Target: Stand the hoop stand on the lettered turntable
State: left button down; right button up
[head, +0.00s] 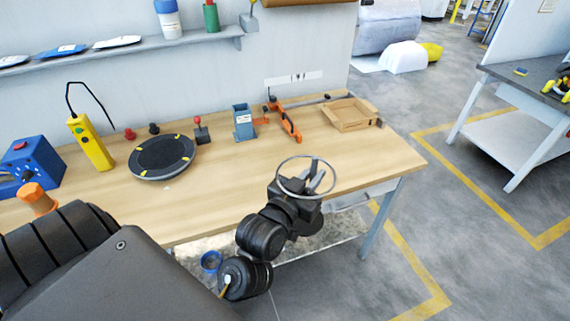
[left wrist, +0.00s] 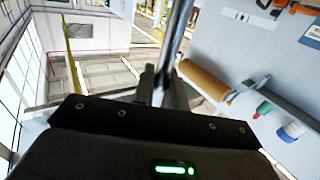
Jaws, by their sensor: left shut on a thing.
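The hoop stand (head: 279,170) shows in the head view as a thin grey ring, held out over the front right edge of the workbench. My left gripper (head: 316,183) is shut on it; the stand's lower parts are hard to make out behind the gripper. In the left wrist view a grey post of the hoop stand (left wrist: 176,40) rises from between the fingers of my left gripper (left wrist: 165,88). The lettered turntable (head: 162,156), a round black disc with yellow marks, lies on the bench to the left, apart from the stand and with nothing on it. My right gripper is not in view.
On the workbench (head: 230,198), a yellow control box (head: 90,143) and blue box (head: 34,165) stand left of the turntable. A red-knobbed piece (head: 201,131), blue holder (head: 243,121), orange clamp (head: 286,121) and cardboard tray (head: 349,114) line the back. The front middle is clear.

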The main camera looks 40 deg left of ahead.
aim_at(162, 156)
jog(key=z, duration=2)
jog(key=k, duration=1.3)
jog(key=u, duration=2)
